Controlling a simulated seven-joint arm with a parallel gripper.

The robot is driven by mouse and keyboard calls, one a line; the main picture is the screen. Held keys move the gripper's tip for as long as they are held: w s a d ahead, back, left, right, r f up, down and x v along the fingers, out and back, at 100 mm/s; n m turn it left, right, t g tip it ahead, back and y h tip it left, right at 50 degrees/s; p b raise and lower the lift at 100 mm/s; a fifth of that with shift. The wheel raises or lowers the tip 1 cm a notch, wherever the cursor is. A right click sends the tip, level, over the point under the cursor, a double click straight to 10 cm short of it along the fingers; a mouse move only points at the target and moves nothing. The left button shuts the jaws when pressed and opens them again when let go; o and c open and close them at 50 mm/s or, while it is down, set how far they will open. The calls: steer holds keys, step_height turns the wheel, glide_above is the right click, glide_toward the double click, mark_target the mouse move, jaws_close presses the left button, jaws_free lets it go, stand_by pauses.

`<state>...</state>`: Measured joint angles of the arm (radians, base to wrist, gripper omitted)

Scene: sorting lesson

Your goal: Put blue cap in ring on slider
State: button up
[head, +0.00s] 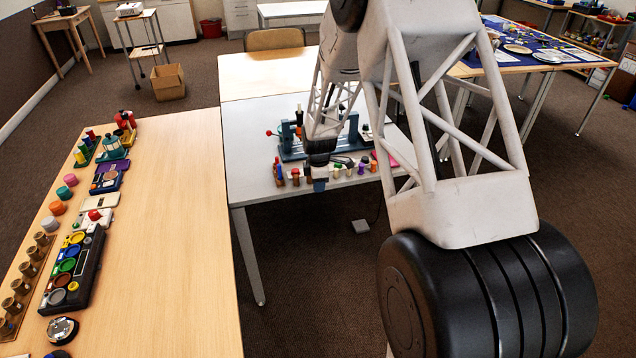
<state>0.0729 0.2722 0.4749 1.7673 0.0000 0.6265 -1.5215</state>
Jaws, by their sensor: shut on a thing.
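My gripper (319,178) is at the end of my arm, low over the front part of the white table (255,200). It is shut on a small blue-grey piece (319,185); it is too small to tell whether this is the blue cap. Behind it stands a dark teal frame (288,135) with two uprights and a red knob (269,133) at its left. My arm covers the frame's middle. I cannot make out the slider or its ring.
Several small coloured pegs (295,177) line the white table's front edge beside my gripper. A pink item (388,158) lies at the right. The wooden table (165,250) at left carries a black tray (85,275) of coloured rings and loose caps (58,208); its right half is clear.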

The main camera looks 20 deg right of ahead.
steer(key=shift+w, duration=0.1)
stand_by(0.4)
steer(key=w+d+r+m, duration=0.1)
steer(key=w+d+m, duration=0.1)
steer(key=w, duration=0.7)
steer(key=w+d+r+m, duration=0.1)
steer(key=w+d+m, duration=0.2)
steer(key=w, duration=0.6)
steer(key=w+d+r+m, duration=0.2)
steer(key=w+m, duration=0.3)
steer(key=w, duration=0.4)
steer(key=shift+w+d+m, duration=0.2)
steer(key=shift+d+m, duration=0.2)
steer(key=shift+d, duration=0.3)
steer(key=shift+w+d+m, duration=0.25)
steer(key=shift+w+m, duration=0.05)
steer(key=shift+w, duration=0.3)
steer(key=shift+w+d+m, duration=0.25)
steer(key=shift+w+m, duration=0.05)
steer(key=shift+w, duration=0.3)
steer(key=shift+r, duration=0.1)
steer(key=shift+f, duration=0.25)
steer(key=shift+f, duration=2.8)
steer(key=shift+f, duration=0.3)
steer(key=o, duration=1.4)
steer(key=shift+c, duration=0.2)
